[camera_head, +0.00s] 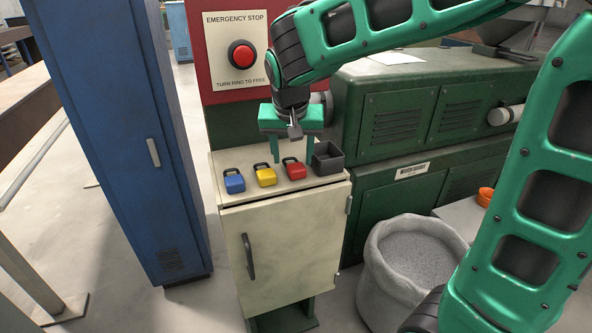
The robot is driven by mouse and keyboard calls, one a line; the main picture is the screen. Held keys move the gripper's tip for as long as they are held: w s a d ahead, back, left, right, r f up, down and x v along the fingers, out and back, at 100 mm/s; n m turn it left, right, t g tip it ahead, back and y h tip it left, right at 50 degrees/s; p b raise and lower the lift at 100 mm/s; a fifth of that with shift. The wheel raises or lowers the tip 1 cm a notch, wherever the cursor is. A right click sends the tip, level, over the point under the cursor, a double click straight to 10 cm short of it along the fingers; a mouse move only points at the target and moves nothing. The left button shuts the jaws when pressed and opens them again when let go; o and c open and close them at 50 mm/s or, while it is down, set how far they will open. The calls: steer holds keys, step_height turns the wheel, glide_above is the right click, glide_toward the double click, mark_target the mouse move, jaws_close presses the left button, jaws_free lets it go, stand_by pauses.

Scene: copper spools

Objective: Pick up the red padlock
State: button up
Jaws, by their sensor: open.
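The red padlock (295,171) lies on the cream top of a small cabinet (281,242). It is third from the left in a row, with a blue padlock (234,184) and a yellow padlock (266,176) to its left. My gripper (292,160) is green and points down above the row. Its two fingers are apart, one at the yellow padlock's back right and one at the right of the red padlock. The gripper is empty. I cannot tell how far the fingertips are above the cabinet top.
A dark open box (328,158) stands close to the right of the red padlock. Behind is a red panel with an emergency stop button (242,56). A tall blue locker (118,130) stands left, a green machine (390,120) right, and a grey sack (378,262) at lower right.

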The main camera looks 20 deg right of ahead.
mark_target(294, 163)
steer(key=shift+x, duration=1.7)
steer(key=shift+d, duration=0.1)
steer(key=shift+r, duration=0.1)
steer(key=c, duration=1.1)
steer(key=shift+r, duration=0.15)
